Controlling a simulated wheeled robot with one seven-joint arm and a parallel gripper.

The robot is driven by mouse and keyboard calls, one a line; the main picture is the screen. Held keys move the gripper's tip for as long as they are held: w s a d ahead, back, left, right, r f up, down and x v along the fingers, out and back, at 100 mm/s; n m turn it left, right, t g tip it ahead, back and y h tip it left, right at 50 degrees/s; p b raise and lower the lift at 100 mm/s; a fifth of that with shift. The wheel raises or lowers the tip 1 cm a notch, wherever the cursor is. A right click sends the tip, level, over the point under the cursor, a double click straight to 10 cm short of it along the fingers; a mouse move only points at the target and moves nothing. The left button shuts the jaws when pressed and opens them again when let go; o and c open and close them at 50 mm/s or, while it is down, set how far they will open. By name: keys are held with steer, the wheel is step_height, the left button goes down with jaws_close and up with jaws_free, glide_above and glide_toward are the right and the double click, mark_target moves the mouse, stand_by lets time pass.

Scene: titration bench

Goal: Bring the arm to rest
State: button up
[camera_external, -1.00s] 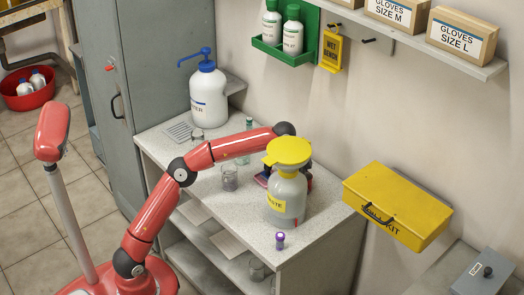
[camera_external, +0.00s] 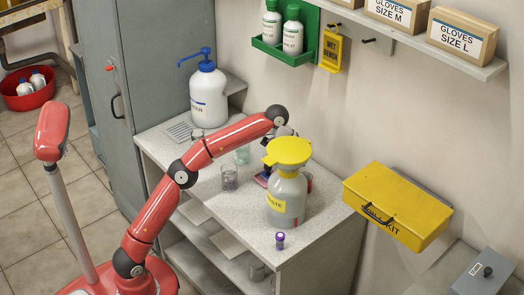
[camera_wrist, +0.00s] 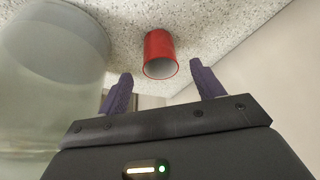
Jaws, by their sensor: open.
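My gripper shows in the wrist view (camera_wrist: 161,70) with its two dark purple fingers apart and nothing between them. A red cup (camera_wrist: 158,52) lies beyond the fingertips, apart from them. In the external view my arm reaches over the bench, its wrist raised behind the yellow-lidded waste jug (camera_external: 287,190). The jug hides most of my gripper there. The large clear vessel at the left of the wrist view (camera_wrist: 50,70) stands close beside my left finger. A little red (camera_external: 309,182) shows behind the jug's right side.
The speckled bench (camera_external: 235,230) holds a blue-pump bottle (camera_external: 208,97), a glass beaker (camera_external: 229,178), a greenish glass (camera_external: 243,155) and a purple-capped vial (camera_external: 280,240). A yellow kit box (camera_external: 397,205) is on the wall at right. A grey cabinet (camera_external: 150,60) stands at left.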

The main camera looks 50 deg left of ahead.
steer(key=shift+s+a+r, duration=0.15)
steer(key=shift+r, duration=0.35)
